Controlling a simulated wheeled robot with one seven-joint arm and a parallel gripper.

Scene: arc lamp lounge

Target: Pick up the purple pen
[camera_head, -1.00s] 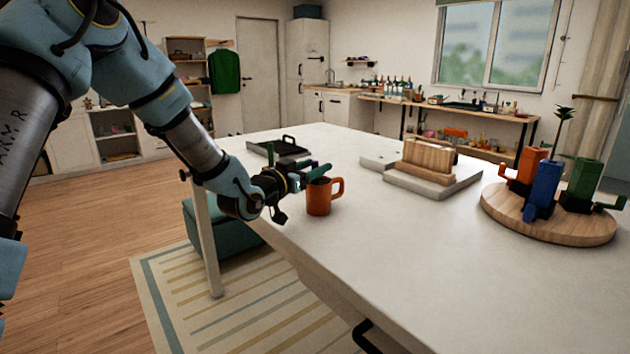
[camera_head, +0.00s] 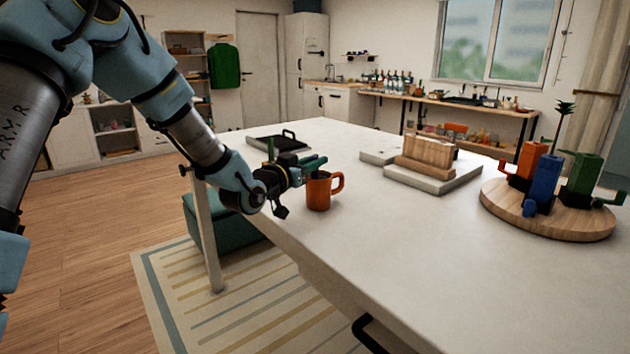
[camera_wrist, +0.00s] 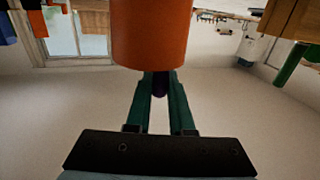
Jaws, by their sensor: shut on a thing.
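The purple pen (camera_wrist: 160,84) shows as a short dark purple piece between my gripper's teal fingertips in the wrist view. The rest of it is hidden behind the orange mug. My gripper (camera_head: 314,165) is shut on the pen, at the rim of the orange mug (camera_head: 319,193) near the table's left edge. The mug also fills the top middle of the wrist view (camera_wrist: 152,35). I cannot make out the pen in the head view.
The table's front is clear.

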